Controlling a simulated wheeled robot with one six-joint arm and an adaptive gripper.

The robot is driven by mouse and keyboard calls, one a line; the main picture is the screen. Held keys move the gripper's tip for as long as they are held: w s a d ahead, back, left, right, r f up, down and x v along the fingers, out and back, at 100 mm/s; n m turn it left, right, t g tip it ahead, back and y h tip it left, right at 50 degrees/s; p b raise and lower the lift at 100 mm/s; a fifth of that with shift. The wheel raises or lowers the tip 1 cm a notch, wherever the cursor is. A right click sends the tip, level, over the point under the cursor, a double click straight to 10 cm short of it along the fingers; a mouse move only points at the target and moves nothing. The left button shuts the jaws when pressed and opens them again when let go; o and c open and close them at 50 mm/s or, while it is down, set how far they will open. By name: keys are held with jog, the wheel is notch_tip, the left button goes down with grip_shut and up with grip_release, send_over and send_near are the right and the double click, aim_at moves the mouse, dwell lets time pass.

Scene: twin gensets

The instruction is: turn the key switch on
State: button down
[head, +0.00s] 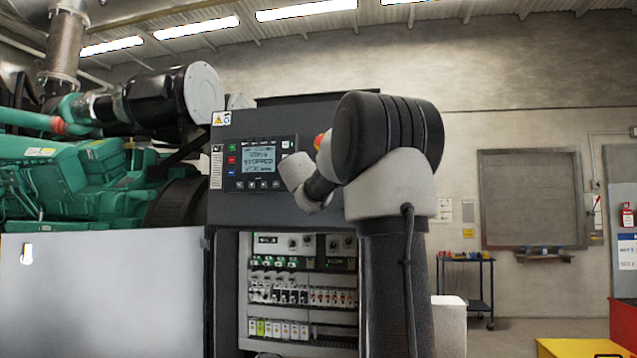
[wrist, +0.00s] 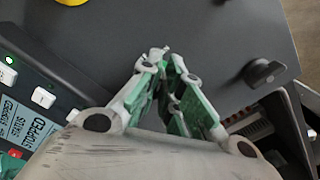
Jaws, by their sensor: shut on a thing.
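The control panel (head: 258,165) stands upright on the dark grey genset cabinet, its screen lit. In the wrist view my gripper (wrist: 163,54) is at the panel's dark face, its two green-and-grey fingers closed together at the tips. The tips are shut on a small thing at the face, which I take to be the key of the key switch. The fingers cover nearly all of it, so its angle cannot be read. The screen (wrist: 25,125) reads STOPPED. In the head view my arm hides the gripper and the key switch.
A black rotary knob (wrist: 262,72) is right of my fingers. A yellow part (wrist: 70,2) shows at the top edge. Below the panel is an open bay of breakers (head: 300,290). A green genset (head: 70,180) is at left; a cart (head: 466,285) stands at right.

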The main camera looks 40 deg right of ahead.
dwell(0.3)
jog(key=c, duration=1.6)
grip_release()
jog(key=v, duration=1.2)
